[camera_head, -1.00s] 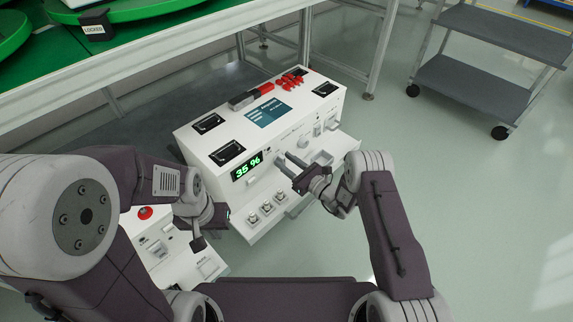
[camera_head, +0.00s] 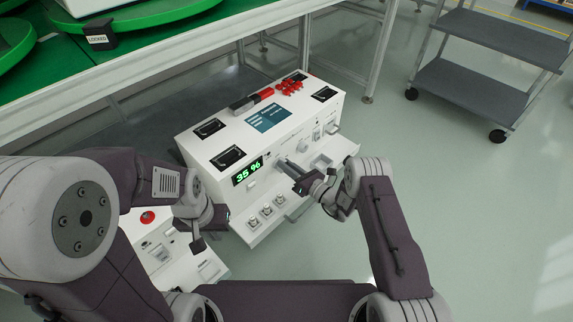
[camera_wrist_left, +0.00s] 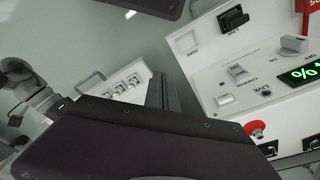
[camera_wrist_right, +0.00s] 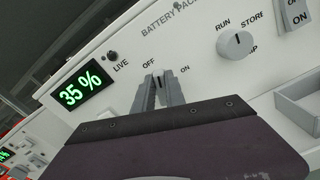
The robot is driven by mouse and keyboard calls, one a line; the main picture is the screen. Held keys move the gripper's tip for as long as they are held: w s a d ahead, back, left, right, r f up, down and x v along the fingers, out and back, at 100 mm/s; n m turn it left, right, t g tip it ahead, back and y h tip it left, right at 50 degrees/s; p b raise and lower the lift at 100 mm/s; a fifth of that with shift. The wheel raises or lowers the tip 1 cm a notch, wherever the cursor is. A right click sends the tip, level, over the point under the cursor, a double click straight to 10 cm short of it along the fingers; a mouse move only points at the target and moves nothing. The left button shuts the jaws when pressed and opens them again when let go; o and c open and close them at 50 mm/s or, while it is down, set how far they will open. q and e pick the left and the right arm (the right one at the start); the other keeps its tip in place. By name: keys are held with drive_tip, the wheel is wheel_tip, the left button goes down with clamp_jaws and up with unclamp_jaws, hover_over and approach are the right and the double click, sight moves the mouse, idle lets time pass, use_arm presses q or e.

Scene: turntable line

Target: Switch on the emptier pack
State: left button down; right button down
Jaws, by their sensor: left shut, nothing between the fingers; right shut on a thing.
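A white battery pack (camera_head: 214,171) stands in the middle of the head view. Its green display (camera_head: 248,171) reads 35 %, as does the display in the right wrist view (camera_wrist_right: 82,84). My right gripper (camera_head: 284,166) is shut on the pack's grey OFF/ON knob (camera_wrist_right: 157,77); the fingers partly hide its setting. The LIVE lamp (camera_wrist_right: 111,56) looks dark. A second white pack shows at the lower left (camera_head: 205,268); in the left wrist view it has a grey knob (camera_wrist_left: 294,43) and a partly cut-off display (camera_wrist_left: 300,75). My left gripper (camera_wrist_left: 161,92) is shut and empty beside it.
A RUN/STORE selector (camera_wrist_right: 236,43) sits right of the gripped knob. A red button (camera_head: 147,216) is on the lower-left pack. A table with green turntables (camera_head: 140,12) and a LOCKED block (camera_head: 99,38) stands behind. A grey cart (camera_head: 470,85) is at right; floor between is clear.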

drive_tip(key=shift+w+d+f+m+p, duration=0.1)
drive_tip(key=shift+f+m+p, duration=0.15)
drive_tip(key=shift+m, duration=2.1)
drive_tip(key=shift+w+d+f+m+p, duration=0.15)
drive_tip(key=shift+f+m+p, duration=0.1)
drive_tip(key=shift+m, duration=2.05)
drive_tip(key=shift+d+f+m+p, duration=0.1)
drive_tip(key=shift+f+m+p, duration=0.15)
drive_tip(key=shift+m, duration=2.1)
drive_tip(key=c, duration=1.4)
unclamp_jaws()
drive_tip(key=p+v, duration=0.5)
drive_tip(key=v, duration=0.4)
